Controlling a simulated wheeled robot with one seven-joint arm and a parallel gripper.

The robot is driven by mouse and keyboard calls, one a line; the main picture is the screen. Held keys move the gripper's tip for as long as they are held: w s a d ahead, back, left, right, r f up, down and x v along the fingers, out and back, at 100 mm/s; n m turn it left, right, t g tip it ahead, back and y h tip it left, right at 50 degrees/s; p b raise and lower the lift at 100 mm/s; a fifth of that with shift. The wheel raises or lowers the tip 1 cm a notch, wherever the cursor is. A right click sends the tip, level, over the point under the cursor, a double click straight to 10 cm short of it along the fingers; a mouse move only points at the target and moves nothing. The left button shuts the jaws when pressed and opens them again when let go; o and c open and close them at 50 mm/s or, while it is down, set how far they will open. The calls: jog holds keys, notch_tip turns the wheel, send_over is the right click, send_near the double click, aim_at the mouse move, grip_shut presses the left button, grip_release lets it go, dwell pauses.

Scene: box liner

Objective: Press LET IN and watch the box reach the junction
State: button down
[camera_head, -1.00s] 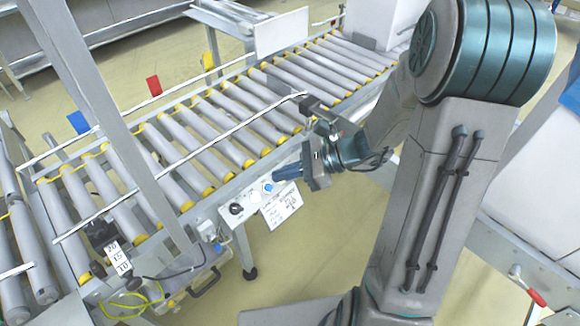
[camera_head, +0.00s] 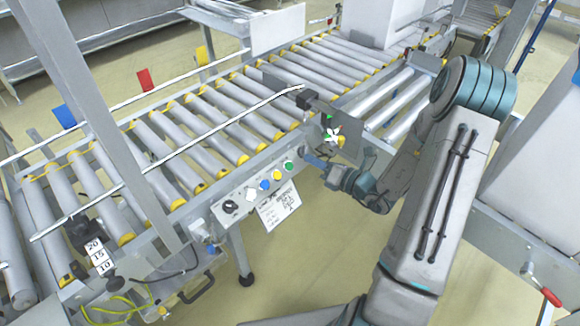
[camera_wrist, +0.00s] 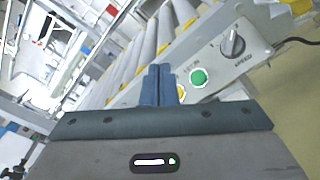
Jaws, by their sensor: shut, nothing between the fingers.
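The button panel (camera_head: 240,213) on the conveyor's near side shows a dark knob (camera_head: 231,207), then white, blue (camera_head: 264,184), yellow (camera_head: 277,174) and green (camera_head: 289,166) buttons. Their lettering is too small to read in the head view. My gripper (camera_head: 306,157) is shut and empty, with its blue fingertips just right of the green button; contact cannot be told. In the wrist view the closed fingers (camera_wrist: 160,86) are beside a green button (camera_wrist: 198,78) and a knob marked SPEED (camera_wrist: 232,42). A pale box-shaped body (camera_head: 368,22) is at the conveyor's far end.
The roller conveyor (camera_head: 205,120) runs from lower left to upper right. A second run of rollers (camera_head: 395,100) joins at the right. A grey post (camera_head: 125,130) stands at the left front. A printed card (camera_head: 278,207) hangs below the panel. Floor before the panel is clear.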

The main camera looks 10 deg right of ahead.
aim_at(289, 166)
jog(key=shift+w+a+f+b, duration=0.55)
jog(key=shift+w+f+b, duration=0.25)
jog(key=shift+f+b, duration=0.25)
jog(key=shift+w+a+f+b, duration=0.6)
jog(key=shift+w+f+b, duration=0.15)
jog(key=shift+f+b, duration=0.3)
jog(key=shift+w+a+f+b, duration=0.55)
jog(key=shift+w+f+b, duration=0.3)
jog(key=shift+f, duration=0.35)
jog(key=shift+w+a+f, duration=0.15)
jog(key=shift+a+f, duration=0.05)
jog(key=shift+f, duration=0.1)
